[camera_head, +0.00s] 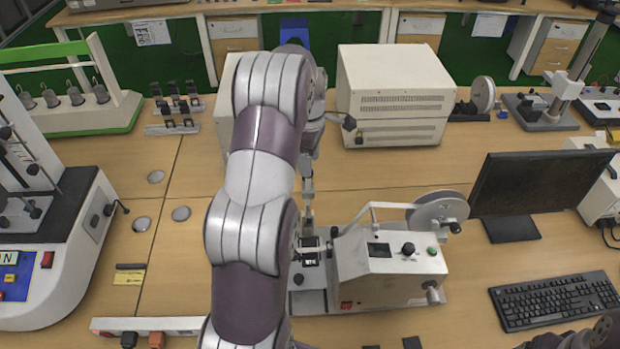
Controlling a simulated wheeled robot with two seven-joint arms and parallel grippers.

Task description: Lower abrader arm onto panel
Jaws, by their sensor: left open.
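The abrader (385,268) is a white bench machine right of my left arm, with a small display, knobs and a red switch. Its thin white abrader arm (385,206) runs between the grey wheel (437,212) and the machine's left side. A small dark panel (310,252) sits at the machine's left end, partly hidden by my arm. My left gripper (308,212) points down just behind the panel and the near end of the abrader arm. It is open and appears empty; its fingertips are small and partly covered.
A monitor (540,185) and keyboard (556,299) stand to the right. A cream box (395,85) is behind the abrader. A white-and-blue machine (50,245) is at the left. Flat metal discs (181,213) lie on the table, with clear wood around them.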

